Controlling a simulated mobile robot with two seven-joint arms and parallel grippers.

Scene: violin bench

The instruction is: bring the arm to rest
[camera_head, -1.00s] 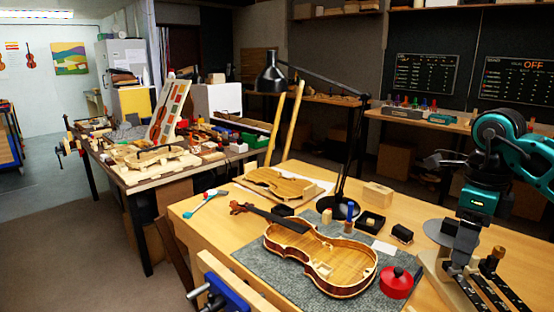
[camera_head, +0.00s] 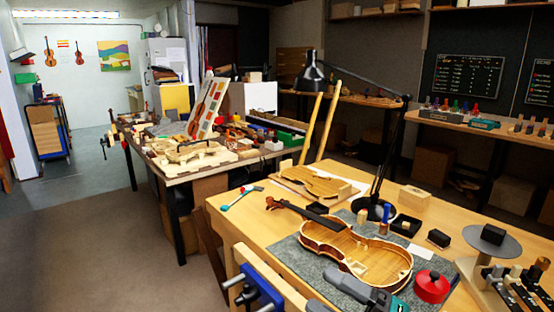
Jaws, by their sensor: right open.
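My right gripper (camera_head: 346,282) is low in the head view, grey with a teal part behind it. It is open with nothing seen in it. It overlaps the near edge of the open violin body (camera_head: 345,243) and the grey mat (camera_head: 290,259) in the picture; I cannot tell whether it touches them. The rest of the right arm is mostly cut off by the bottom edge. My left gripper is not in view.
A black block (camera_head: 492,235) sits on a round grey disc (camera_head: 511,248) at right. A red lidded pot (camera_head: 432,286) stands close right of the gripper. A black lamp (camera_head: 374,208) and blue vise (camera_head: 262,285) are nearby. The bench's left part is fairly clear.

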